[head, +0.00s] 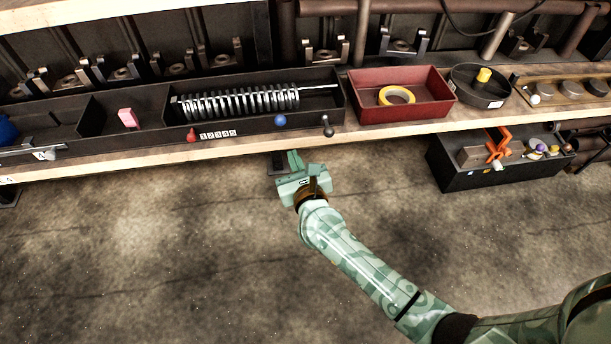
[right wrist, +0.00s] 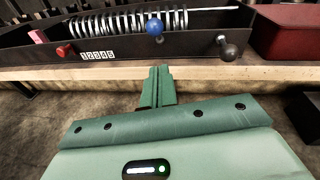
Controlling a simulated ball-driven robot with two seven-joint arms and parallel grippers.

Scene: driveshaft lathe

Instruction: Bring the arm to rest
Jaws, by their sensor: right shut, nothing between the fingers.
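My right arm reaches in from the lower right in the head view. Its green right gripper (head: 293,160) is just in front of the shelf's front edge, below the black tray with the coil spring. The right wrist view shows the two green fingers of this gripper (right wrist: 157,86) pressed together with nothing between them. They point toward the wooden shelf edge (right wrist: 90,73). My left gripper is in neither view.
The shelf holds a black tray (head: 255,125) with a coil spring (head: 240,102), a red tray (head: 420,112) with a yellow tape roll (head: 397,95), and a round black dish (head: 470,92). A black box (head: 490,178) stands below right. Floor in front is clear.

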